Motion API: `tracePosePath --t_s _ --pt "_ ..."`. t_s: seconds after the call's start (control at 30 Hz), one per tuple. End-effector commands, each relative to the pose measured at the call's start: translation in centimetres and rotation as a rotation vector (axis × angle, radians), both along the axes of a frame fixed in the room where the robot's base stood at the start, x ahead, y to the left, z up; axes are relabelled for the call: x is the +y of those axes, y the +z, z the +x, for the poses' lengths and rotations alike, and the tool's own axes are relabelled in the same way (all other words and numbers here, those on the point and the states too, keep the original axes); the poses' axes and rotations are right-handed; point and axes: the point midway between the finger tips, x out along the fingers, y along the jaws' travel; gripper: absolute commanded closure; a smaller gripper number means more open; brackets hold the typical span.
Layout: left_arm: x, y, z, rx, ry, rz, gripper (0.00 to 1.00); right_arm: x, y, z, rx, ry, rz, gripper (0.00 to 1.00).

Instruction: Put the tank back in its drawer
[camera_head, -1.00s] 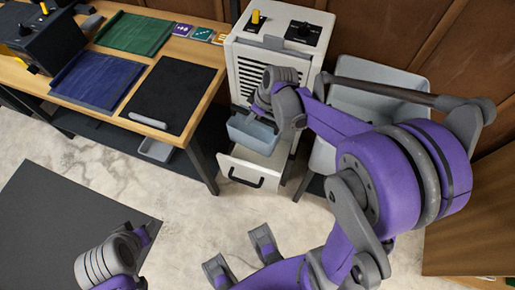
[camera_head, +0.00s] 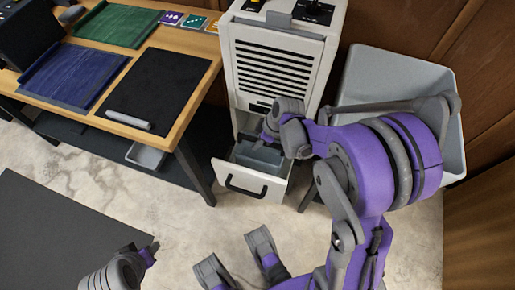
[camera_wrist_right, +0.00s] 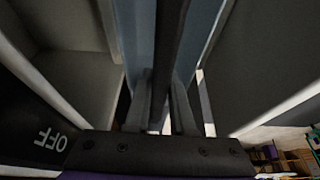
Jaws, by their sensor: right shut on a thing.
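The blue-grey tank (camera_head: 258,156) is down between the walls of the open white drawer (camera_head: 252,186) in the head view. Whether it rests on the drawer's floor cannot be told. My right gripper (camera_head: 273,138) is above the tank and shut on it. In the right wrist view, the right gripper's fingers (camera_wrist_right: 160,105) close around a dark bar (camera_wrist_right: 168,50) running over the tank's blue-grey surface (camera_wrist_right: 140,30). The fingers hide part of the tank.
The white cabinet (camera_head: 275,70) with dark vents stands over the pulled-out drawer. A wooden table (camera_head: 196,85) with coloured mats is on the left, and a grey bin (camera_head: 400,75) is on the right.

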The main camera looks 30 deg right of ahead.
Motion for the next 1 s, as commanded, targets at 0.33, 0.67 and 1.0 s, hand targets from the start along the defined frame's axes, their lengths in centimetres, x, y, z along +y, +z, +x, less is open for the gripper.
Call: tracePosePath --t_s 0.33,0.67,1.0 --pt "0.0 -1.6 0.2 0.005 0.000 0.000 0.50 0.0 -3.7 0.0 0.000 0.000 0.000 1.00" --pt "0.0 -1.8 0.2 0.006 0.000 0.000 0.50 0.0 -4.0 0.0 0.000 0.000 0.000 0.76" --pt "0.0 -1.7 0.2 0.006 0.000 0.000 0.50 0.0 -3.9 0.0 0.000 0.000 0.000 0.48"
